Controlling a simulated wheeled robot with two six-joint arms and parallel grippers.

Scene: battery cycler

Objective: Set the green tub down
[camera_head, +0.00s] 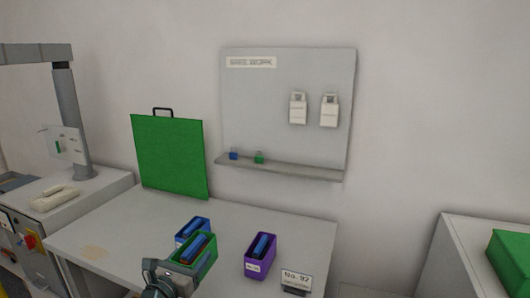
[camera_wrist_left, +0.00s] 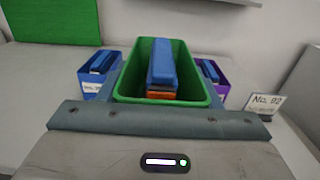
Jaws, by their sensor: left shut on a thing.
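The green tub (camera_head: 206,259) is in front of my left gripper (camera_head: 182,270) over the table in the head view. In the left wrist view the green tub (camera_wrist_left: 191,83) fills the middle, with blue and orange items inside. My left gripper (camera_wrist_left: 160,118) is shut on its near side. The tub looks roughly level; whether its base touches the table is hidden. A blue tub (camera_head: 180,238) is just behind it, and a purple tub (camera_head: 260,267) stands to its right. My right gripper is not in view.
The table (camera_head: 110,235) is clear at left and behind the tubs. A "No. 92" sign (camera_head: 296,279) stands at its front right. A green panel (camera_head: 170,157) leans at the back. A shelf (camera_head: 280,168) with small blocks hangs on the wall.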

